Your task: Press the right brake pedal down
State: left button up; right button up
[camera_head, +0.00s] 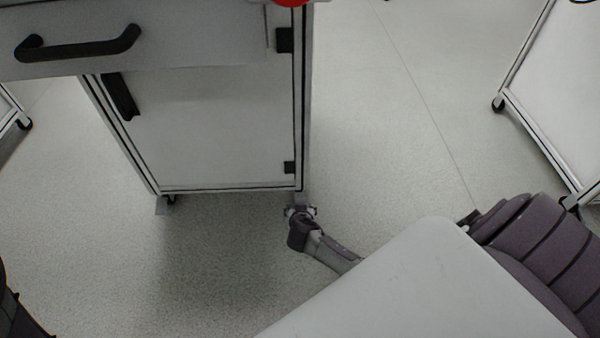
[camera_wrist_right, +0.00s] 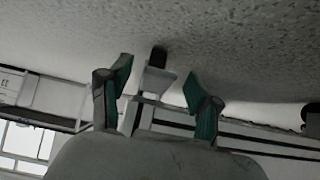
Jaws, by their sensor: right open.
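The right brake pedal (camera_wrist_right: 157,80) is a small light grey plate beside a dark caster (camera_wrist_right: 158,55), at the foot of the white cart (camera_head: 215,130). In the head view, it is mostly hidden by my right gripper (camera_head: 300,210), which is low by the floor at the cart's front right corner. In the right wrist view, the right gripper (camera_wrist_right: 158,70) is open, with green-lined fingers on either side of the pedal. I cannot tell whether they touch it. A grey left pedal (camera_head: 163,205) shows at the cart's other front caster.
The cart has a black drawer handle (camera_head: 78,45) at its upper front. A red object (camera_head: 290,2) is cut off at the top edge. Another white cart (camera_head: 560,100) stands at the right. The speckled floor (camera_head: 390,130) between the carts is clear.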

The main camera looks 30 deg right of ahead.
jog(key=v, duration=1.2)
dwell(0.3)
